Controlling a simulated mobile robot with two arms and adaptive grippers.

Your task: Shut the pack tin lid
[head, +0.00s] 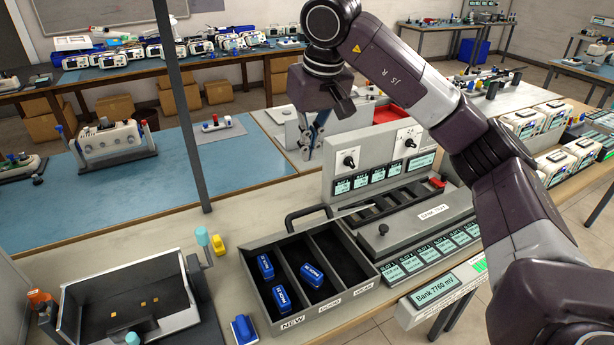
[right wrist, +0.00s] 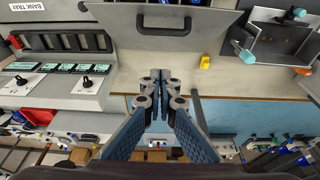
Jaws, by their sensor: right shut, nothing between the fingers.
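An open grey metal tin (head: 85,295), which I take to be the pack tin, stands at the near left of the bench. Its dark inside shows small gold pads, and a dark upright plate (head: 197,288) stands at its right side. I cannot tell for sure which part is the lid. My right gripper (head: 308,150) is shut and empty, high over the back of the bench, far from the tin. It also shows in the right wrist view (right wrist: 160,76). My left gripper is not in view.
A three-slot tray (head: 345,300) with several blue packs stands right of the tin. A yellow piece (head: 218,244) and a blue pack (head: 244,329) lie between them. A dark post (head: 180,110) rises behind. The bank tray (head: 430,225) is at the right.

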